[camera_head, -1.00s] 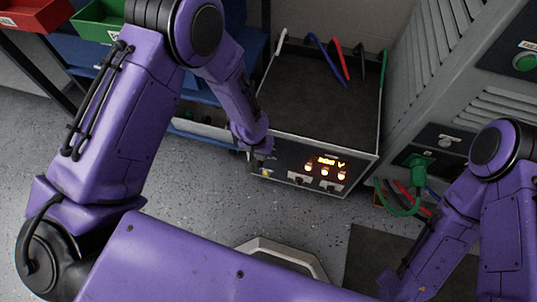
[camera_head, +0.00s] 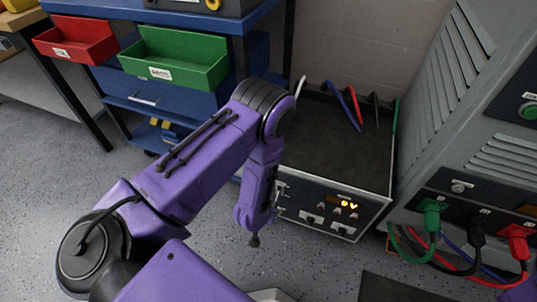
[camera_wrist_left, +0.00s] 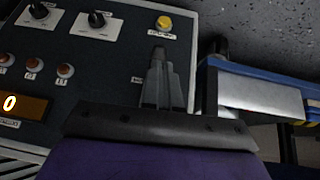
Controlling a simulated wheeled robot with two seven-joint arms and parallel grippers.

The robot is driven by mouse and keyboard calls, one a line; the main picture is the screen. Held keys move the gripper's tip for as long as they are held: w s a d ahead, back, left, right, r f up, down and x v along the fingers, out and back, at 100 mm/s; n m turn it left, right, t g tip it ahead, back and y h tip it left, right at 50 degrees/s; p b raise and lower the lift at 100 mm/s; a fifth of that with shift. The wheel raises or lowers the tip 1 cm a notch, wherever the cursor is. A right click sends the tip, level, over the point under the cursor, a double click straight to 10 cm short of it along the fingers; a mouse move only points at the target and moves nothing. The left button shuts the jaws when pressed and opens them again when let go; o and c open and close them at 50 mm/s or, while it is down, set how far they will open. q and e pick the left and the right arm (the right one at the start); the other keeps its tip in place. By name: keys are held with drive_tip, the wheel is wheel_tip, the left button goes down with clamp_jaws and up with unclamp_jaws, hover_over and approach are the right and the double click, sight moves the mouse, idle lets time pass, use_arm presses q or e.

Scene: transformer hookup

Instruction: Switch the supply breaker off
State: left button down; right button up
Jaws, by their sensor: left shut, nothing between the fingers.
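The supply box (camera_head: 368,214) stands on the floor with a dark front panel. Its display (camera_head: 343,203) has small yellow lit marks; the display in the left wrist view (camera_wrist_left: 20,107) reads 0. The round lamps (camera_wrist_left: 66,71) look unlit there. Two black rotary switches on white plates show, one near the left edge (camera_wrist_left: 38,11) and one beside it (camera_wrist_left: 97,19). I cannot tell which control is the supply breaker. A yellow button (camera_wrist_left: 164,22) is just beyond my left gripper (camera_wrist_left: 158,52). The left gripper (camera_head: 254,240) is shut, empty, and in front of the box's left end.
Grey cabinet at right holds green (camera_head: 432,214), black (camera_head: 477,231) and red (camera_head: 516,240) plugs with cables. Red bin (camera_head: 76,42) and green bin (camera_head: 175,62) hang on the blue bench. Coloured leads (camera_head: 350,105) rise behind the box.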

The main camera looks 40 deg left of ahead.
use_arm(q)
drive_tip(key=shift+w+f, duration=0.1)
drive_tip(key=shift+f, duration=1.2)
drive_tip(key=s+d+r+p, duration=0.1)
drive_tip(key=s+r+p, duration=0.3)
drive_tip(key=s, duration=0.7)
drive_tip(key=shift+w+p+v, duration=0.2)
drive_tip(key=shift+p+v, duration=0.15)
drive_tip(key=shift+v, duration=0.85)
drive_tip(key=shift+d+r, duration=0.1)
drive_tip(key=shift+d, duration=0.05)
